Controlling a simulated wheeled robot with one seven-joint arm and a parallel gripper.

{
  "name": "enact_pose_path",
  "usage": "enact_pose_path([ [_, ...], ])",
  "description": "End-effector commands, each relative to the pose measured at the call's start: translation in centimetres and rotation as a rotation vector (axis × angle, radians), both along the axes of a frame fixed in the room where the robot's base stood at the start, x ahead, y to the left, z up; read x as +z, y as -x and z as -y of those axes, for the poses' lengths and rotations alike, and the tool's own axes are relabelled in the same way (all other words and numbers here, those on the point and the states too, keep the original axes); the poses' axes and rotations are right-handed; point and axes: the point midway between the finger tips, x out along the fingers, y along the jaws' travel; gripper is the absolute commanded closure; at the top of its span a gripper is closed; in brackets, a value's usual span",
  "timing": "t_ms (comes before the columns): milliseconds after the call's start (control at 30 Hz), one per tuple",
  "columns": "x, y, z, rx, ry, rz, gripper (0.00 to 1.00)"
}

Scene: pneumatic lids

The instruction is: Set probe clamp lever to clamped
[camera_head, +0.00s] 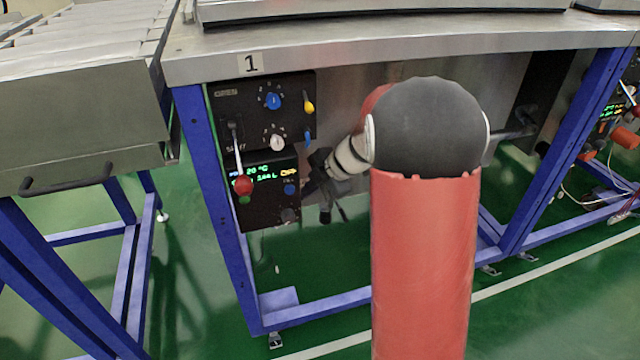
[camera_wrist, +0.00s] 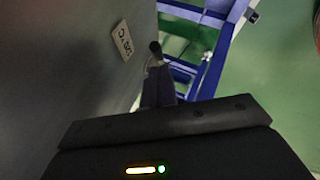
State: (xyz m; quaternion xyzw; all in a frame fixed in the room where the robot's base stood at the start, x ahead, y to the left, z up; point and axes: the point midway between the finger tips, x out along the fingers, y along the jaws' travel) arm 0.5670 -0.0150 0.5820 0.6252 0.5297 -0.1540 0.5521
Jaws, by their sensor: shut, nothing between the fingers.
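A small lever with a dark round knob (camera_wrist: 155,48) stands out from the grey metal face in the wrist view, beside a small tilted label plate (camera_wrist: 123,42) whose text I cannot read surely. I cannot tell which position the lever is in. My gripper (camera_wrist: 158,78) is shut and empty, its dark fingers pointing toward the lever and just below the knob in the picture. Whether they touch it is unclear. In the head view my gripper (camera_head: 325,205) is a dark shape under the table, right of the control panel, partly hidden by my arm; the dark-knobbed lever cannot be made out there.
The black control panel (camera_head: 262,92) carries dials, coloured toggles and a red-knobbed lever (camera_head: 243,185) hanging down near the SHUT mark. A lit display (camera_head: 262,174) sits below. Blue table legs (camera_head: 215,190) stand close by. The green floor underneath is mostly clear.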

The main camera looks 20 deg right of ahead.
Motion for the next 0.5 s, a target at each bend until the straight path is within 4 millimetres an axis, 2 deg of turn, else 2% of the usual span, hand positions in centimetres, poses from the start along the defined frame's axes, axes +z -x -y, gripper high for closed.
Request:
enact_pose_path([
  [133, -1.34, -0.64, -0.77, 0.001, 0.001, 0.000, 1.00],
  [500, -1.63, -0.88, -1.04, 0.000, 0.001, 0.002, 1.00],
])
